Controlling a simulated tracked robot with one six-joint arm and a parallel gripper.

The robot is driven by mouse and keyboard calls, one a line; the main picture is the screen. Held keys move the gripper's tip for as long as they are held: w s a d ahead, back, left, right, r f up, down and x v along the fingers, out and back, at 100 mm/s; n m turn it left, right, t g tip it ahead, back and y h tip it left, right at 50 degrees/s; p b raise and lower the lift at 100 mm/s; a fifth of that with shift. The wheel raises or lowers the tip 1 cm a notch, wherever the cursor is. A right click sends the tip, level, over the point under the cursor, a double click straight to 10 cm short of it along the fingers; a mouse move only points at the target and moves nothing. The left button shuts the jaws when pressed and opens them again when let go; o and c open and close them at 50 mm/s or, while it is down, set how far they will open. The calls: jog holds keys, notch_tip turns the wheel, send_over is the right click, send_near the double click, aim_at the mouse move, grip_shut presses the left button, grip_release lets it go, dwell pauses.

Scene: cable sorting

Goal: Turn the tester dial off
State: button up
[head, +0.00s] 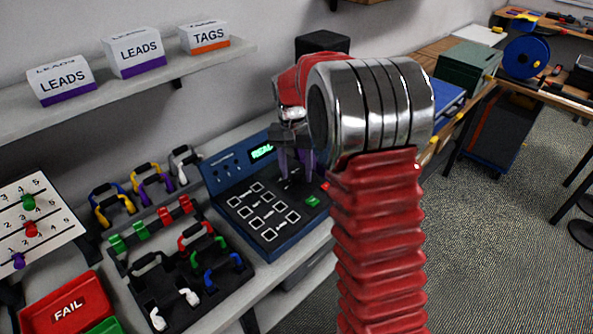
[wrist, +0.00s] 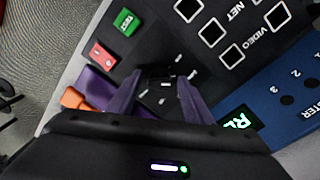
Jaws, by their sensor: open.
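The tester (head: 232,187) is a blue box with a dark top panel and a lit green display, partly hidden by my arm in the head view. It also shows in the wrist view (wrist: 265,88). The dial (wrist: 160,88) is a small black knob with white marks around it on the panel. My gripper (head: 294,182) is over the panel's upper right part, fingers pointing down. In the wrist view my gripper's purple fingers (wrist: 158,100) are apart, one on each side of the dial. I cannot tell whether they touch it.
A green button (wrist: 126,22) and a red button (wrist: 101,56) sit close beside the dial. A black rack (head: 205,292) of coloured cables stands left of the tester, with a red FAIL tray (head: 45,318) beyond. A shelf (head: 120,100) with label boxes runs above.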

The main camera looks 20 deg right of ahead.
jog(key=shift+c, duration=0.3)
jog(key=c, duration=0.9)
jog(key=shift+c, duration=0.2)
jog(key=shift+a+n, duration=0.1)
jog(key=shift+n, duration=0.2)
jog(key=n, duration=0.3)
jog(key=shift+n, duration=0.4)
jog(key=n, duration=0.4)
jog(key=shift+a+n+t, duration=0.1)
jog(key=shift+n+t, duration=0.2)
jog(key=o, duration=1)
